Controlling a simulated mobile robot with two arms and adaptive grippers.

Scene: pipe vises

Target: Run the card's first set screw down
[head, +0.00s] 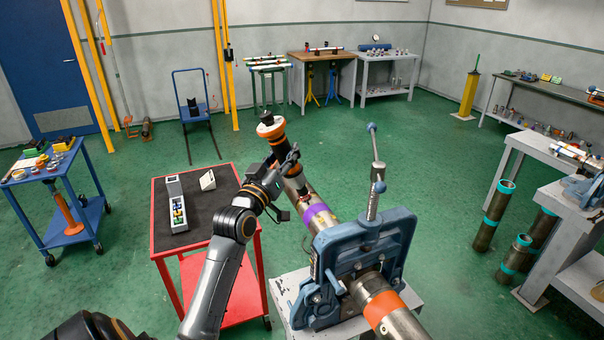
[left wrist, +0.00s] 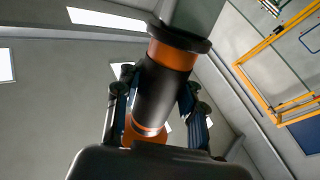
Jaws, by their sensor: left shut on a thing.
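My left gripper (head: 284,160) is shut on an orange and black power screwdriver (head: 271,129). The tool is tilted, its wide black-rimmed end up and its lower end at the pipe (head: 327,222). In the left wrist view the tool (left wrist: 165,85) stands between both fingers. The pipe is clamped in the blue vise (head: 365,250) and carries a purple band. A dark spot shows on the pipe near the tool's lower end; I cannot make out a set screw or contact. A small white card (head: 207,180) stands on the red cart (head: 153,225). Its writing is too small to read.
A grey tray (head: 174,187) with coloured pieces lies on the cart's dark top. The vise handle (head: 375,160) rises right of the pipe. Banded pipes (head: 492,215) stand on the floor at right, by grey benches (head: 545,150). The green floor between is clear.

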